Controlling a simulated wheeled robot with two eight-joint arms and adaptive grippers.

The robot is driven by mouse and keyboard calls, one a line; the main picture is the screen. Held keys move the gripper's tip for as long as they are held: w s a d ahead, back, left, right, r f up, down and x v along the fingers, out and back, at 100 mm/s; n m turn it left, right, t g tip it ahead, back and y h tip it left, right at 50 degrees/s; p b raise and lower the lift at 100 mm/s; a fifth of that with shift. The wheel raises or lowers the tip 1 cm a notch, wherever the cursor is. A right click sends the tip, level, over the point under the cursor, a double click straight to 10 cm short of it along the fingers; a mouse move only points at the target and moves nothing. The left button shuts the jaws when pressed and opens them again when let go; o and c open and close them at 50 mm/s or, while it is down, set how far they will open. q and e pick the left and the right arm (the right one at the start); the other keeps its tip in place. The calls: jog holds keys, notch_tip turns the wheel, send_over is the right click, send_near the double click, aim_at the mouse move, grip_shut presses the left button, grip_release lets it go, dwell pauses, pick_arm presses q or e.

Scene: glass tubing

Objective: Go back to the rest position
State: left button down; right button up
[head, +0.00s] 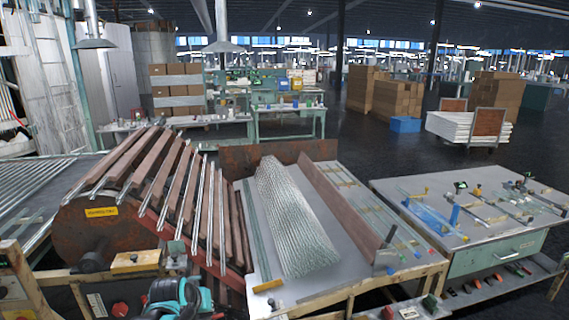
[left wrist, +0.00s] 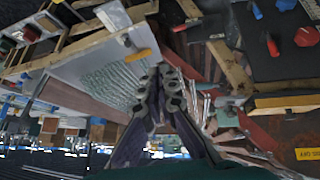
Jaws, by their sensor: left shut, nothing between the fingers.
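My left gripper (left wrist: 165,80) shows in the left wrist view, with its dark fingers together and nothing between them. It hangs in front of the bundle of glass tubes (left wrist: 112,84) and the sloping rack beyond it; its height above them is hard to tell. In the head view I make out neither gripper clearly. There, the bundle of clear glass tubes (head: 290,215) lies on a grey tabletop (head: 250,258), beside a long brown board (head: 345,210).
A sloping rack of metal rods and brown slats (head: 170,180) stands left of the tubes over a rusty drum (head: 95,235). A teal and black object (head: 180,296) is at the bottom edge. A workbench with tools (head: 480,210) stands right.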

pick_arm(q)
jog(key=s+d+m, duration=0.1)
jog(key=s+d, duration=0.1)
jog(key=s, duration=0.9)
jog(key=s+d+m, duration=0.1)
jog(key=s, duration=1.1)
jog(key=shift+d+r+y, duration=0.15)
jog(key=shift+d+y, duration=0.15)
jog(key=shift+d, duration=0.05)
